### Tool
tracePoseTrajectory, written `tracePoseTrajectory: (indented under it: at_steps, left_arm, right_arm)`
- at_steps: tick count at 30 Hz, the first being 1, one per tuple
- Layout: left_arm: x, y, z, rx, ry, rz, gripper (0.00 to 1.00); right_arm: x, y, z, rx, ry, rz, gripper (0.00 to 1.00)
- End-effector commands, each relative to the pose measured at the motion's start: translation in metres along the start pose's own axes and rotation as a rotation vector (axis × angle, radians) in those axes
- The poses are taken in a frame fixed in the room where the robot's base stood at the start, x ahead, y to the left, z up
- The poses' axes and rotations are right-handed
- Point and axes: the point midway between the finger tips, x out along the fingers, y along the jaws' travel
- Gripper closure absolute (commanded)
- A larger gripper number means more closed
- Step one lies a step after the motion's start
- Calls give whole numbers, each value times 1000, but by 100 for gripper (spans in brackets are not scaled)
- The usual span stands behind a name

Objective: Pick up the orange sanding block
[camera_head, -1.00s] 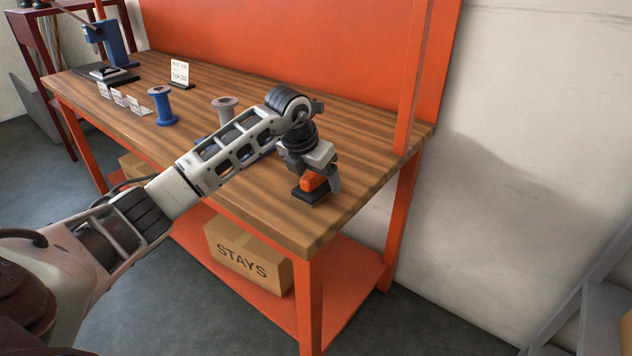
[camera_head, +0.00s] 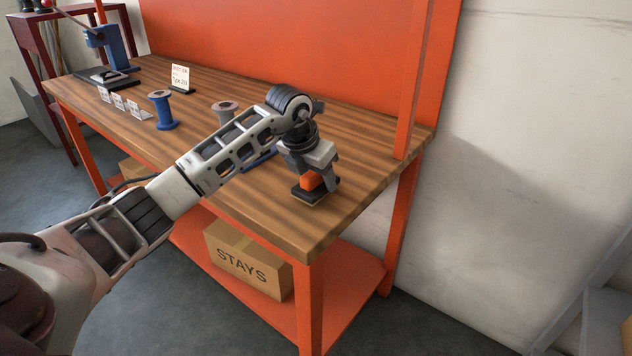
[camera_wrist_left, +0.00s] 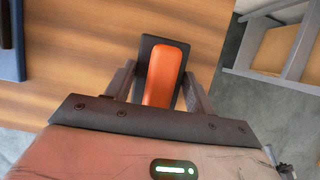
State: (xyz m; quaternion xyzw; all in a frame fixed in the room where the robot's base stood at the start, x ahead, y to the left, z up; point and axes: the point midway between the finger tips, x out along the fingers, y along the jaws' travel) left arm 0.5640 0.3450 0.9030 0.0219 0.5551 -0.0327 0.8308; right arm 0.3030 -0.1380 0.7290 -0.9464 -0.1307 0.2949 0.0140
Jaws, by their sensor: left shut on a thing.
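The orange sanding block (camera_head: 312,180) has an orange grip on a dark base. It is at the near right end of the wooden workbench (camera_head: 350,195). My left gripper (camera_head: 315,176) is above it, pointing down, and is shut on its orange grip. In the left wrist view the orange sanding block (camera_wrist_left: 164,76) lies between the two dark fingers of my left gripper (camera_wrist_left: 163,88). In the head view a lighter layer shows under the dark base. Whether the block touches the bench top or hangs just above it is hard to tell. My right gripper is not in view.
An orange post (camera_head: 411,80) rises at the back right. A "STAYS" box (camera_head: 248,262) sits on the lower shelf.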

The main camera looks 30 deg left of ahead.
Motion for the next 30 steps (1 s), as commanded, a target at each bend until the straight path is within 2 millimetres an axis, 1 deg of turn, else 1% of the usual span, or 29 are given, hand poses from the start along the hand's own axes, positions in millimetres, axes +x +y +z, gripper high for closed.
tracePoseTrajectory:
  at_steps: [2,3,5,6,10,12,15,18,22,26,30]
  left_arm:
    - [-14,1,7,1,-8,2,72]
    - [-24,2,6,1,-7,4,72]
    - [-41,3,-1,3,-7,6,72]
    - [-53,4,-4,2,-8,6,72]
    - [-91,4,-18,2,-6,6,72]
    - [-104,6,-34,2,-2,8,72]
    - [-122,6,-52,2,-1,7,72]
    - [-138,7,-65,0,-1,5,72]
    - [-151,7,-78,0,-1,3,72]
    - [-159,7,-84,0,-1,1,72]
    - [-161,7,-85,-1,0,1,72]
  right_arm:
    - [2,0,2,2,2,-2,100]
    - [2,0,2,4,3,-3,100]
    - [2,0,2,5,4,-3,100]
    - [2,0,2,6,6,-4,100]
    - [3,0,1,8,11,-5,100]
    - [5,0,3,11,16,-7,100]
    - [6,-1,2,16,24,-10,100]
    - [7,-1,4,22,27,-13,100]
    - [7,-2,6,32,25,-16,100]
    - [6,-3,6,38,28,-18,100]
    - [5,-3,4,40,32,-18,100]
